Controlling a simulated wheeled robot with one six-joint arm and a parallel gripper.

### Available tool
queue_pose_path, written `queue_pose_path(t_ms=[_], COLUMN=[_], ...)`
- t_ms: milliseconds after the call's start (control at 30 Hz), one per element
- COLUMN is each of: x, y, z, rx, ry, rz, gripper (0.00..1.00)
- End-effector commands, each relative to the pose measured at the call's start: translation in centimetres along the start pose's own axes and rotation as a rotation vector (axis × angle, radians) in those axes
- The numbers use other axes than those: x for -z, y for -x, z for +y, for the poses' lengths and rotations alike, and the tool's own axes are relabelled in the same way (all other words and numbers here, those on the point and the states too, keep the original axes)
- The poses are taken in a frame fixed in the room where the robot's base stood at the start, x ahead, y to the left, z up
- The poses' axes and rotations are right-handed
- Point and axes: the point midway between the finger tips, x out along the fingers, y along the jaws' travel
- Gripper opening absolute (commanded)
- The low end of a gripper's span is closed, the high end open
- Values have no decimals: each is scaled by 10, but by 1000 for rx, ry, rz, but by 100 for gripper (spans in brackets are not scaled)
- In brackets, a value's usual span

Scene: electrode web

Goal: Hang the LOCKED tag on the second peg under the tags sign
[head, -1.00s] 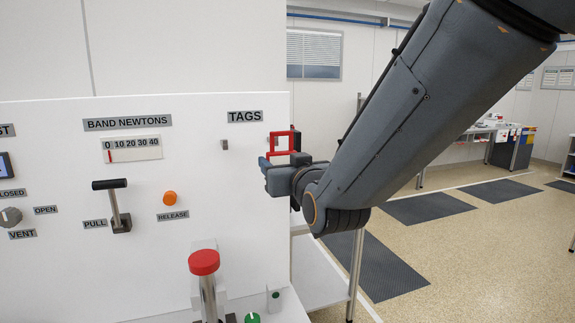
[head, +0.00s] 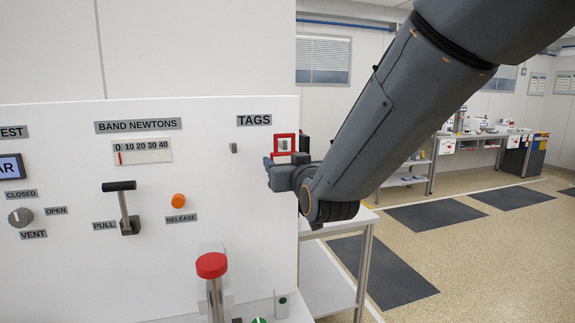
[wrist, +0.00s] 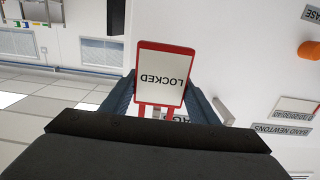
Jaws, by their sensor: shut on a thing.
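The LOCKED tag (wrist: 163,78) has a red frame and a white face, and its lettering is upside down in the wrist view. My gripper (head: 287,168) is shut on it. In the head view the tag's red loop (head: 284,134) stands up above the jaws, in front of the board's right edge. The TAGS sign (head: 254,120) is above and to the left of it. The first peg (head: 234,148) is bare, below the sign. A small grey block, likely the second peg (head: 284,145), shows through the red loop. I cannot tell whether the loop is around it or in front.
The white board (head: 75,270) carries a pull lever (head: 122,205), an orange release button (head: 179,201) and a vent knob (head: 21,217). A red-capped post (head: 212,265) stands in front, below the gripper. Open floor lies to the right.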

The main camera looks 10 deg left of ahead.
Motion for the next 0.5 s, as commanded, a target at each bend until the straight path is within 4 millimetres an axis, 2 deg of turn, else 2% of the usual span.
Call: queue_pose_path(t_ms=[233,500], x=[0,-9], y=[-14,-24], z=[0,0], rx=[0,0], ry=[0,0], rz=[2,2], gripper=[26,26])
